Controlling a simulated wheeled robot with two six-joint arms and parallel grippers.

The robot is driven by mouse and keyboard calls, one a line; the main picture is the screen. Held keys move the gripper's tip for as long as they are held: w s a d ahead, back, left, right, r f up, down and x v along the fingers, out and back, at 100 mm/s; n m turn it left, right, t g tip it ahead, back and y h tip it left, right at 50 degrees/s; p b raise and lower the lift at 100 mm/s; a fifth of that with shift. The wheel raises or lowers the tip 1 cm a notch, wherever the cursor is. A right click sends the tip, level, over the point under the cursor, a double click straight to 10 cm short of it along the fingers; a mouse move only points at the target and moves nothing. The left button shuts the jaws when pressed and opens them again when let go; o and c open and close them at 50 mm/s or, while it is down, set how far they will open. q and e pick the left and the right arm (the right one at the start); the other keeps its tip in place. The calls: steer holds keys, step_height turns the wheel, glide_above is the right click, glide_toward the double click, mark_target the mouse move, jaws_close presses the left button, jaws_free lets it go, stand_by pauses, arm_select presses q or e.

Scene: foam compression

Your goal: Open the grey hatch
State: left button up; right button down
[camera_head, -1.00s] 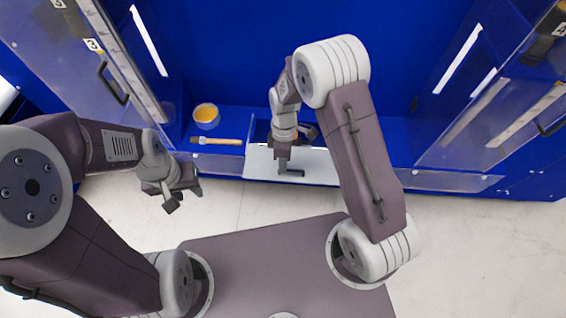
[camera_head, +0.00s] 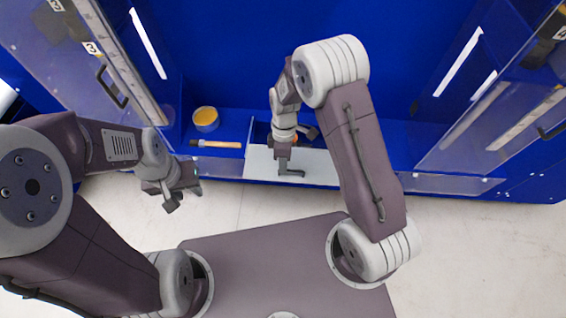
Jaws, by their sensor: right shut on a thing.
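The grey hatch (camera_head: 318,168) is a pale grey panel low on the front of the blue cabinet, in the middle of the head view. A dark handle (camera_head: 297,173) shows on it. My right gripper (camera_head: 284,166) is at the hatch's left part and is shut on the handle; its fingers hide part of it. A dark opening with a bit of orange shows behind the gripper at the hatch's upper edge. My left gripper (camera_head: 182,199) is left of the hatch, apart from it, over the floor, with its fingers spread and empty.
A yellow-topped round container (camera_head: 206,117) and a wooden-handled brush (camera_head: 222,144) lie on the blue ledge left of the hatch. Clear doors with black handles (camera_head: 112,87) stand open at both sides. Pale floor is free before the cabinet.

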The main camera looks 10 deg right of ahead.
steer(key=shift+w+d+f, duration=0.1)
steer(key=shift+w+d, duration=0.05)
steer(key=shift+w, duration=0.35)
steer(key=shift+w+d+f, duration=0.1)
steer(key=shift+w+d, duration=0.05)
steer(key=shift+w, duration=0.3)
steer(key=shift+s, duration=0.2)
steer(key=c, duration=1.5)
jaws_free()
steer(key=shift+s+a+r, duration=0.25)
steer(key=shift+s, duration=0.15)
steer(key=shift+w+d+f, duration=0.1)
steer(key=shift+w, duration=0.2)
steer(key=r, duration=0.3)
steer(key=w+r, duration=0.1)
steer(key=r, duration=0.5)
steer(key=shift+w+d, duration=0.2)
steer(key=shift+w, duration=0.05)
steer(key=shift+d, duration=0.1)
